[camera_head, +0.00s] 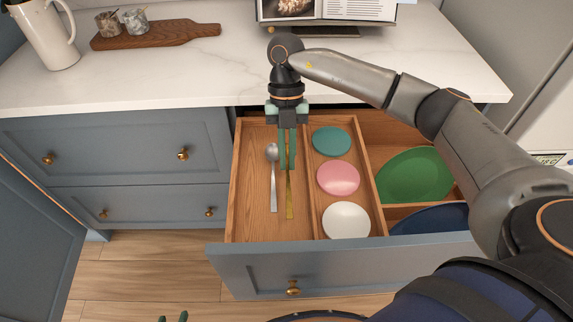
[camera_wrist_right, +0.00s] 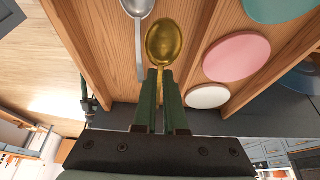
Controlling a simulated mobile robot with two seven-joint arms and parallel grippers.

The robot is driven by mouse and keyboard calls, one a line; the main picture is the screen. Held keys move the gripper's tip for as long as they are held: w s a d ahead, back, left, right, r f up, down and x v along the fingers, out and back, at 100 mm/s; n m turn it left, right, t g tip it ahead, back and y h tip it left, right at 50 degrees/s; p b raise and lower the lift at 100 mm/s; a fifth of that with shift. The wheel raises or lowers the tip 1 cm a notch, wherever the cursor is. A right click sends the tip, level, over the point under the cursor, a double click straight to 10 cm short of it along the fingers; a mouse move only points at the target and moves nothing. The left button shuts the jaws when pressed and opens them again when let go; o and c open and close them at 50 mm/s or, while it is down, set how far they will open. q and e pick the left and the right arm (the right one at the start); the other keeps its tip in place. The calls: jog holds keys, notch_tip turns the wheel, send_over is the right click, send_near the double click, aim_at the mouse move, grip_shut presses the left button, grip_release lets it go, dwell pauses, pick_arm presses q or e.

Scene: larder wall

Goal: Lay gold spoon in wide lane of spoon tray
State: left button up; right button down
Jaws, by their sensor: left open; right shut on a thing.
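My right gripper (camera_head: 287,168) points down over the open drawer, shut on the gold spoon (camera_head: 290,205). In the right wrist view the gold spoon (camera_wrist_right: 165,42) shows its bowl beyond the fingertips (camera_wrist_right: 160,80), its handle between them. The spoon lies lengthwise over the wide left lane of the wooden spoon tray (camera_head: 250,205), near the divider. Whether it touches the lane floor I cannot tell. A silver spoon (camera_head: 273,185) lies in the same lane, just left of it. Only the fingertips of my open, empty left gripper (camera_head: 172,318) show at the bottom edge.
The narrower lane beside holds a teal disc (camera_head: 332,141), a pink disc (camera_head: 338,178) and a white disc (camera_head: 346,220). A green plate (camera_head: 415,175) and a dark blue plate (camera_head: 432,219) lie further right. The countertop (camera_head: 190,72) overhangs behind. The lane's left side is clear.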

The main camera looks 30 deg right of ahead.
aim_at(287, 164)
jog(key=shift+w+f, duration=0.2)
jog(key=shift+f, duration=1.55)
jog(key=shift+f, duration=0.1)
jog(key=c, duration=1)
grip_release()
jog(key=v, duration=1.2)
jog(key=shift+s, duration=0.1)
